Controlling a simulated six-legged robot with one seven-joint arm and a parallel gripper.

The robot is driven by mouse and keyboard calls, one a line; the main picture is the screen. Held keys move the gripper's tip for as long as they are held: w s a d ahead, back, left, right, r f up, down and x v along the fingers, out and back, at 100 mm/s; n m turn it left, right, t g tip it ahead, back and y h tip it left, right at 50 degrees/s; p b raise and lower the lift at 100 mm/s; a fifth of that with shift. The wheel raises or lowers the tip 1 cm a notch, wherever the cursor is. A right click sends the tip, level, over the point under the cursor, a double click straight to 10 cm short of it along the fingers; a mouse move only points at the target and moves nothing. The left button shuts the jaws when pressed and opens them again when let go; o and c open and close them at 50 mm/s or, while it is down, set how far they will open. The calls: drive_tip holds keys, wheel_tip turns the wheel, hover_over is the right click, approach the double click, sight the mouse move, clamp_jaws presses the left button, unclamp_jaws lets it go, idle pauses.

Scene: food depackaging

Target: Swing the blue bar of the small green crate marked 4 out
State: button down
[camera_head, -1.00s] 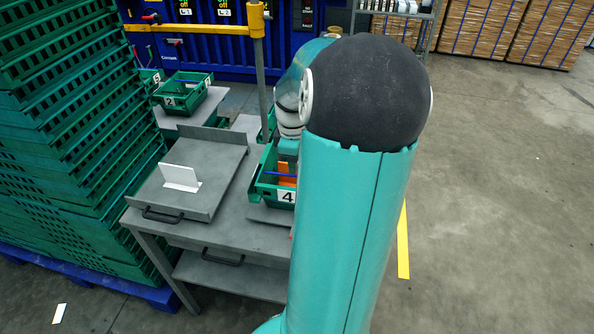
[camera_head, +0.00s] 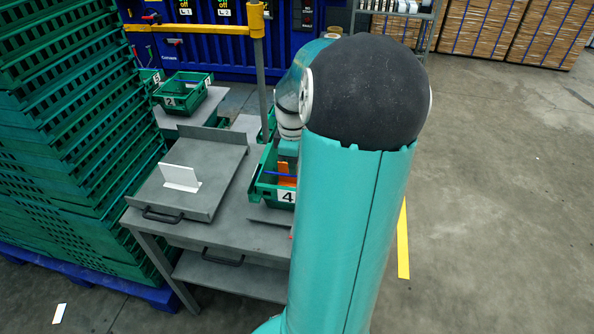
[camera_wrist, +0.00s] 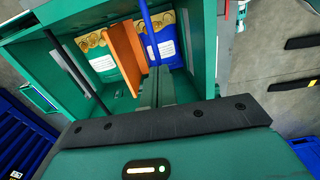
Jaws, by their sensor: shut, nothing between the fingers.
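The small green crate marked 4 (camera_head: 258,188) stands on the grey table, partly hidden behind my arm in the head view. Its blue bar (camera_head: 279,174) runs across the open top, near an orange piece (camera_head: 283,168). In the wrist view I look down into the crate (camera_wrist: 200,45). The blue bar (camera_wrist: 148,32) runs from the top edge down to my fingertips, beside the orange divider (camera_wrist: 125,50).
A grey plate with a white upright card (camera_head: 180,177) lies left of the crate. Another green crate marked 2 (camera_head: 184,100) stands farther back. A yellow-topped post (camera_head: 257,50) rises behind the table. Tall green crate stacks (camera_head: 60,130) stand at the left.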

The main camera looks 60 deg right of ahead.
drive_tip(key=shift+f, duration=0.4)
drive_tip(key=shift+r, duration=0.25)
drive_tip(key=shift+d, duration=0.1)
idle(0.3)
drive_tip(key=shift+w+d, duration=0.3)
drive_tip(key=shift+d, duration=0.25)
drive_tip(key=shift+w+d, duration=0.25)
drive_tip(key=shift+d, duration=0.3)
drive_tip(key=shift+f, duration=0.1)
drive_tip(key=shift+f, duration=1.25)
drive_tip(key=shift+s+a, duration=0.3)
drive_tip(key=shift+a, duration=0.25)
